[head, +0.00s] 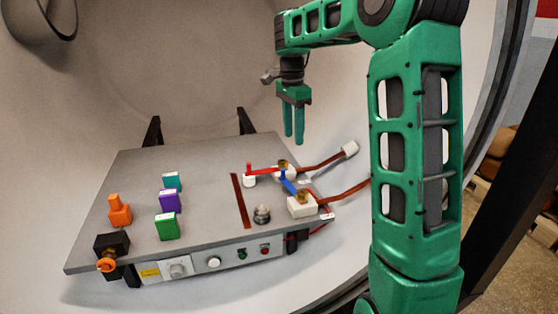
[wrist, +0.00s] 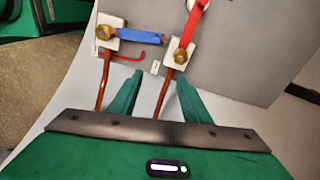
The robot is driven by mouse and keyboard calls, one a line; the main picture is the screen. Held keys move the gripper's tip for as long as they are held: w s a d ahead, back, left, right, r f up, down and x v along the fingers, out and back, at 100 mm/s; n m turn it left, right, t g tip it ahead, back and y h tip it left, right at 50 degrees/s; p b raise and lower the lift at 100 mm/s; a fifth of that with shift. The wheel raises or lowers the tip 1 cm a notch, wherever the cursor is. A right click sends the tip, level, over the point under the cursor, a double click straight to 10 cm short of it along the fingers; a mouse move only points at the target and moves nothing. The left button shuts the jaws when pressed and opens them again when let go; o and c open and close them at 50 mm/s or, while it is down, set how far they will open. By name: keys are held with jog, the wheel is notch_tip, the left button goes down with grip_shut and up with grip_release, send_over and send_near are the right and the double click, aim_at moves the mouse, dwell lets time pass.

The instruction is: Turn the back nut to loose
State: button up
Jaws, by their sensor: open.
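The back nut (head: 283,164) is a brass nut on a white block near the board's back right. A red strip runs left from it to a red-topped white post. In the wrist view, the back nut (wrist: 180,55) sits on its white block just beyond my fingertips. The front nut (head: 303,196) is similar, with a blue strip; it also shows in the wrist view (wrist: 105,32). My gripper (head: 294,142) points down above the back right of the board, open and empty. In the wrist view, my gripper (wrist: 160,84) has its fingers spread, apart from both nuts.
The grey board (head: 205,205) stands inside a round pale chamber. Orange, teal, purple and green pieces are on its left half. Copper-coloured rods (head: 343,193) extend right from the nut blocks. A small metal knob (head: 262,215) stands near the front nut.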

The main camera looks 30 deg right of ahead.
jog(key=m, duration=0.2)
send_over(282, 160)
jog(key=f, duration=0.1)
jog(key=shift+y, duration=0.3)
notch_tip(282, 160, down, 11)
jog(key=shift+d+r, duration=0.1)
jog(key=shift+r, duration=0.1)
jog(key=c, duration=1)
jog(key=shift+r, duration=0.1)
jog(key=shift+c, duration=0.2)
